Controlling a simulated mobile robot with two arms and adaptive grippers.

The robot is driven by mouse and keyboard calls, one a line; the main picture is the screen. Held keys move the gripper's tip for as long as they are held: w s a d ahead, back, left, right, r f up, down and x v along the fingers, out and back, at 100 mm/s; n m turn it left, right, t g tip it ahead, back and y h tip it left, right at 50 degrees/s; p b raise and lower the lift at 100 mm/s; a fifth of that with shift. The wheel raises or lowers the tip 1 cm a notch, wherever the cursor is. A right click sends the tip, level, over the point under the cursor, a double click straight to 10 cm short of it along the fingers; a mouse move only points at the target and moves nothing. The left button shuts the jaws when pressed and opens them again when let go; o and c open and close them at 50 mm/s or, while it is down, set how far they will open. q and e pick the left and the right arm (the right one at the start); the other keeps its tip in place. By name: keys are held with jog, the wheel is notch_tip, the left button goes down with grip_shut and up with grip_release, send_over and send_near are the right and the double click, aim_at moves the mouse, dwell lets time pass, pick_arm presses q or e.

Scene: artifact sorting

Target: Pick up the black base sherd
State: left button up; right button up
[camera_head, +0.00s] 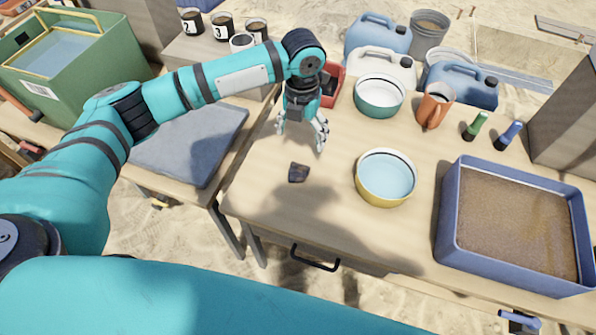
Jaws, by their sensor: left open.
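The black base sherd (298,173) is a small dark piece lying on the wooden table (262,205), left of the yellow-rimmed bowl. My left gripper (303,142) is open and points down. It is beyond and above the sherd in the head view, apart from it, with nothing seen between its fingers. My right gripper is not in view.
A yellow bowl of water (385,198), a teal-and-white bowl (379,116), an orange mug (434,106) and green and blue tools (476,126) stand nearby. A blue tray of sand (447,218) is at right. Jerrycans (378,35) stand at the back. Table around the sherd is clear.

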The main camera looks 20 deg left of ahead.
pick_arm(q)
send_over(299, 170)
jog(key=f, duration=0.8)
jog(key=shift+w+d, duration=0.2)
jog(key=shift+d, duration=0.05)
jog(key=shift+s+a+f, duration=0.1)
jog(key=shift+f, duration=1.25)
jog(key=shift+s+a+f, duration=0.1)
jog(key=shift+f, duration=1.25)
jog(key=c, duration=1.2)
notch_tip(299, 170, up, 10)
